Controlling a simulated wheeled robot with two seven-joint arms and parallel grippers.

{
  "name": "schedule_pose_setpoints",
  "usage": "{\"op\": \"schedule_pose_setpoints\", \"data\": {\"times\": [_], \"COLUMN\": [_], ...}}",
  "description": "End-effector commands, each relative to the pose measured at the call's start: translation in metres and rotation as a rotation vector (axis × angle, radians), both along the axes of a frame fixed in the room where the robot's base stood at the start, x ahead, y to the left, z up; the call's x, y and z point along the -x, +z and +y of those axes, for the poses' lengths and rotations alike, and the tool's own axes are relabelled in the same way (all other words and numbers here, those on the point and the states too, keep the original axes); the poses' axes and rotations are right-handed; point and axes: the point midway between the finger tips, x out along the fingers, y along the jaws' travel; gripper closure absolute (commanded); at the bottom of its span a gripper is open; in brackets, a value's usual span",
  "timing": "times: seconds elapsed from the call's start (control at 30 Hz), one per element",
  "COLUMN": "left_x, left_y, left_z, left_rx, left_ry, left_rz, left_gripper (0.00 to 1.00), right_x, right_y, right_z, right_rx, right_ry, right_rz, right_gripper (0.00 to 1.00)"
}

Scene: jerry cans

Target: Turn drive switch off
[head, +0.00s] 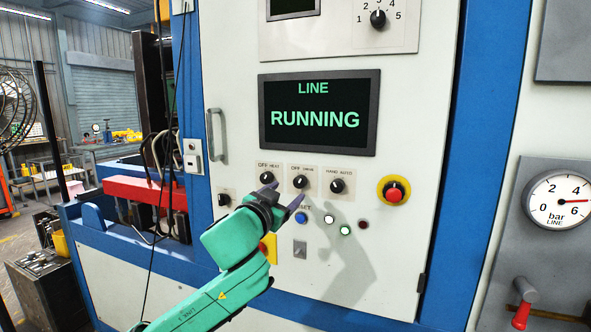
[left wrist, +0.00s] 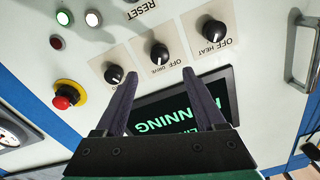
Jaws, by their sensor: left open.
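The drive switch (head: 300,181) is a black rotary knob on a small plate labelled OFF and DRIVE, in the middle of a row on the white panel. It also shows in the left wrist view (left wrist: 159,52), just beyond the gap between the fingertips. The display (head: 318,113) reads LINE RUNNING. My right gripper is not in view.
The heat knob (head: 266,177) and hand/auto knob (head: 337,186) flank the drive switch closely. A red emergency button (head: 394,190) sits to the right. A blue reset button (head: 301,217) and several lamps lie below. A grey door handle (head: 216,135) stands out at left.

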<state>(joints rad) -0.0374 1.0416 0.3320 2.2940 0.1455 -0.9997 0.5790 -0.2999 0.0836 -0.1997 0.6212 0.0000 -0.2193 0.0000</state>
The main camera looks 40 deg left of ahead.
Motion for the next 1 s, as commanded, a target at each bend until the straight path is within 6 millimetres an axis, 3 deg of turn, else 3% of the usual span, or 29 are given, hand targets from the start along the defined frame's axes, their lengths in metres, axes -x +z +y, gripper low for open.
{"op": "schedule_pose_setpoints", "data": {"times": [0.1,0.23,0.4,0.6,0.63,0.8,1.0], "left_x": [-0.030,-0.054,-0.066,-0.067,-0.067,-0.067,-0.067], "left_y": [0.007,0.005,0.001,-0.001,-0.001,-0.001,-0.001], "left_z": [0.012,0.020,0.024,0.023,0.024,0.024,0.023], "left_rx": [-0.002,0.002,0.000,0.000,0.000,0.000,0.005], "left_ry": [0.004,0.003,0.000,0.000,0.000,0.000,0.000], "left_rz": [-0.001,-0.003,-0.001,0.000,0.000,0.000,-0.002], "left_gripper": [0.28,0.28,0.28,0.28,0.32,0.97,1.00], "right_x": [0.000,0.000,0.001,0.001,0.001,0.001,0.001], "right_y": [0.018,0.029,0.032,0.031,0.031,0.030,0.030], "right_z": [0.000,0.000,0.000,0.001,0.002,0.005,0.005], "right_rx": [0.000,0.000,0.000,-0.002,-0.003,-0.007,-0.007], "right_ry": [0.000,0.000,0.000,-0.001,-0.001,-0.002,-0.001], "right_rz": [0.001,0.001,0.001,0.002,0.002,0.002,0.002], "right_gripper": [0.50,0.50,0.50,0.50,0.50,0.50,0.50]}}
